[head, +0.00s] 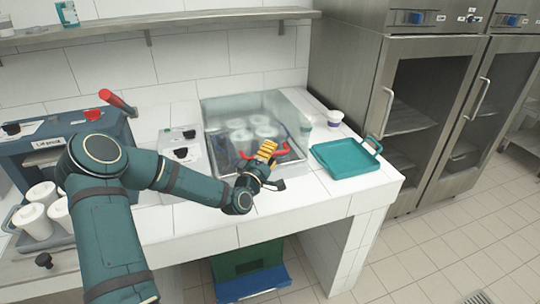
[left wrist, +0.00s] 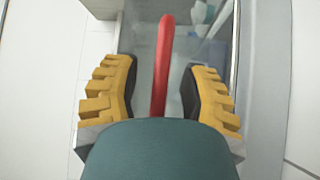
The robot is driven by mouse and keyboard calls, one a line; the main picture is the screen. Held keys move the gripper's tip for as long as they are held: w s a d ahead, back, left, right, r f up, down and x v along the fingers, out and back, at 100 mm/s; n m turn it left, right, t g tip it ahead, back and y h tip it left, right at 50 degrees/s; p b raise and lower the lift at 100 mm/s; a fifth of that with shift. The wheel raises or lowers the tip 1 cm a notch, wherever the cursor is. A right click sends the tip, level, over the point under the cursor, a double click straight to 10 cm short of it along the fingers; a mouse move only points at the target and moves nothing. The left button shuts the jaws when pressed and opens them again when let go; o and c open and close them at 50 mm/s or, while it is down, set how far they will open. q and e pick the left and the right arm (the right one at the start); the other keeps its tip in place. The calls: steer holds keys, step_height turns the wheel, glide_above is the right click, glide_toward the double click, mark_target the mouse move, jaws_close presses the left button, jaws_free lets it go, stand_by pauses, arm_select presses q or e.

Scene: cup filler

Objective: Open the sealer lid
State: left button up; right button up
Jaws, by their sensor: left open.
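The clear sealer lid (head: 232,108) lies at the middle of the white counter, with several white cups showing through it. I cannot tell exactly how it sits. A red handle (head: 282,142) shows at its front, partly hidden by my gripper. My left gripper (head: 267,150), with yellow fingers, is open at this front edge. In the left wrist view the red handle (left wrist: 162,65) runs lengthwise between the two spread fingers, with a gap on each side. My right gripper is not in view.
A teal tray (head: 345,158) and a small white cup (head: 335,118) stand right of the sealer. A blue machine with a red lever (head: 118,102) and white cups (head: 42,193) are at the left. Steel cabinets (head: 415,100) stand at the right.

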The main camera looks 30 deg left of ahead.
arm_select(q)
jaws_close()
steer(key=shift+r, duration=0.1)
